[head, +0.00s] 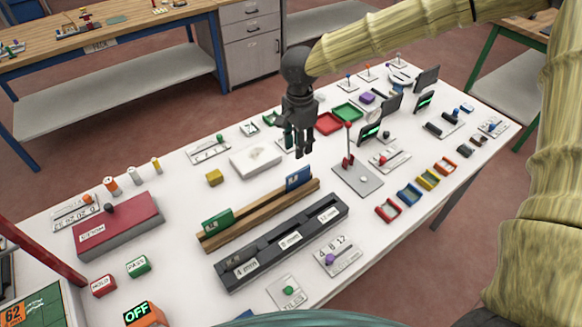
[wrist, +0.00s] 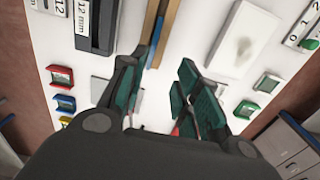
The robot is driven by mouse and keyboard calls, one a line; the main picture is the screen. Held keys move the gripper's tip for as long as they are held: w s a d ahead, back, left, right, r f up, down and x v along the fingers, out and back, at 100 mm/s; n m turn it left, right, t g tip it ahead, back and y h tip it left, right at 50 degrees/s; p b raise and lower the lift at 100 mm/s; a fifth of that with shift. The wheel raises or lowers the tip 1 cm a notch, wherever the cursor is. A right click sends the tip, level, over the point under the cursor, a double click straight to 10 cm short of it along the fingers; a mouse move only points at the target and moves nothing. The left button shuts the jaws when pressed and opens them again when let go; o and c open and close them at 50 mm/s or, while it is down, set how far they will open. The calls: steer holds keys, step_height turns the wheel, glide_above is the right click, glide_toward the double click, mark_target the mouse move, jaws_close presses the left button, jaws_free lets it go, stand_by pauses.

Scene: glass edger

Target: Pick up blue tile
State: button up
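The blue tile (head: 298,178) stands upright in the right end of a wooden rack (head: 262,212) on the white table. A green tile (head: 217,221) stands near the rack's left end. My gripper (head: 298,152) points down and appears just above and behind the blue tile in the head view, apart from it. In the wrist view my gripper (wrist: 158,110) has its fingers spread, with no object held between them. The wooden rack (wrist: 150,20) runs up from behind the left finger there. A narrow blue strip beside it may be the blue tile, mostly hidden.
A dark slotted holder (head: 285,243) lies in front of the rack. A white block (head: 256,161) and a yellow cube (head: 214,177) lie behind it. A red-knobbed lever (head: 348,160) rises to the right. Coloured holders (head: 408,194) line the front right edge.

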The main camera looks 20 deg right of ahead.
mark_target(298, 172)
steer(key=s+f, duration=0.1)
steer(key=s+f+p, duration=0.1)
steer(key=f, duration=0.1)
steer(key=shift+a, duration=0.15)
steer(key=f, duration=0.1)
steer(key=w+f+p, duration=0.1)
steer(key=f, duration=0.1)
steer(key=f+p, duration=0.1)
steer(key=s+f, duration=0.1)
steer(key=f, duration=0.1)
steer(key=shift+p, duration=0.35)
steer(key=shift+w+f, duration=0.3)
steer(key=shift+f, duration=0.25)
steer(key=shift+s+r, duration=0.15)
steer(key=shift+s, duration=0.05)
steer(key=shift+c, duration=1.2)
jaws_close()
